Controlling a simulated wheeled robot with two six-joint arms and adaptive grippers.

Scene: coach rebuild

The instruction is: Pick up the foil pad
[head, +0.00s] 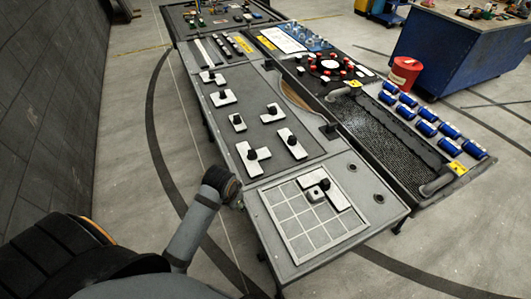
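I cannot identify the foil pad with certainty. A small silvery square block with a dark spot on top (315,195) sits in the upper part of the white grid frame (275,217) on the near end of the bench. It is beside a white L-shaped piece with a black knob (338,197). My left arm comes in from the lower left and ends in a dark joint at the bench's left edge, left of the grid. No gripper fingers show there. My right arm and gripper do not show.
Several white pieces with black knobs (271,115) stand on the grey bench. To the right are a dark mesh bed (385,140), blue cylinders (425,128) and a round dial with red parts (330,65). A red bucket (404,73) stands beyond. Most grid cells are empty.

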